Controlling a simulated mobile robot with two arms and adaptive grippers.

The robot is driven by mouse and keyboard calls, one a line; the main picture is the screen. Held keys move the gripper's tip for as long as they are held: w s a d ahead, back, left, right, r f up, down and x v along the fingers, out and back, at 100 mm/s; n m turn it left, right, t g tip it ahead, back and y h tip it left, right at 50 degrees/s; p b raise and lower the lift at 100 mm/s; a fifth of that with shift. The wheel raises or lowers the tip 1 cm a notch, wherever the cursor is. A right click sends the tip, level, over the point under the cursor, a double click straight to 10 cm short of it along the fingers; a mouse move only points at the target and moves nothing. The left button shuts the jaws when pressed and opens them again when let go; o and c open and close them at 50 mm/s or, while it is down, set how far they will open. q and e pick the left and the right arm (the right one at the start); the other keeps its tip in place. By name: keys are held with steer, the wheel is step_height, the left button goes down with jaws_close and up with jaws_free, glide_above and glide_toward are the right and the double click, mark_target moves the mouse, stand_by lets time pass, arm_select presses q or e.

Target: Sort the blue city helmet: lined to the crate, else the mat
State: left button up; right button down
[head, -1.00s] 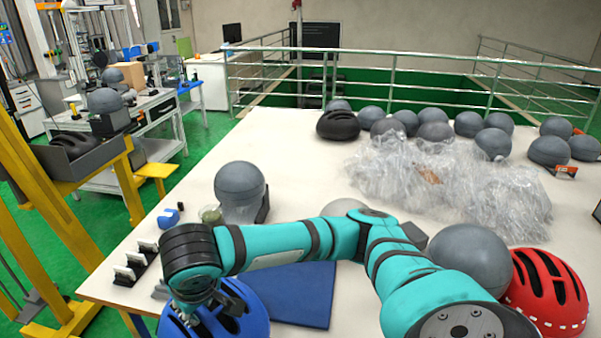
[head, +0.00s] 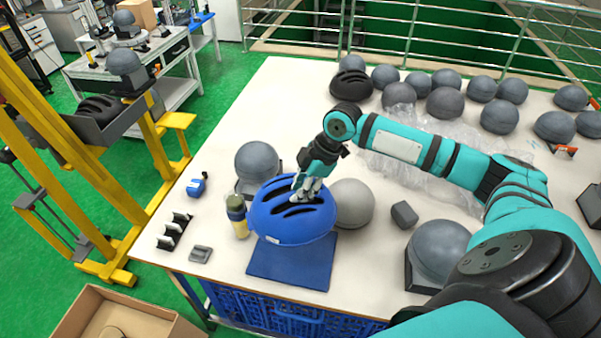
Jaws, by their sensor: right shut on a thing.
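The blue city helmet (head: 275,222) is in the middle of the head view, shell up, over the back part of the blue mat (head: 290,268). I cannot tell whether it touches the mat. Its inside faces down and is hidden, so no lining shows. My right gripper (head: 304,190) comes from above and is shut on the helmet's top, at its vents. A blue crate (head: 262,308) shows below the table's front edge, partly hidden by the table. My left gripper is not in view.
A grey headform (head: 257,160) stands behind the helmet and a pale dome (head: 352,203) to its right. A yellow and dark bottle (head: 237,215) stands close on the left. Several headforms and plastic wrap fill the back. A cardboard box (head: 125,318) is at lower left.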

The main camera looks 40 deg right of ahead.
steer(key=shift+f+b, duration=0.45)
steer(key=shift+f, duration=0.25)
arm_select(q)
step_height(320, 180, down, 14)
steer(key=b, duration=1.3)
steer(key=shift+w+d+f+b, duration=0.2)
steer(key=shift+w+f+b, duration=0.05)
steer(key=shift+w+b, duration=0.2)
arm_select(e)
step_height(320, 180, down, 17)
steer(key=shift+f, duration=0.15)
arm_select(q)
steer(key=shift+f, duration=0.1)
arm_select(e)
steer(key=shift+f, duration=0.4)
steer(key=c, duration=1.1)
jaws_free()
steer(key=shift+o, duration=0.2)
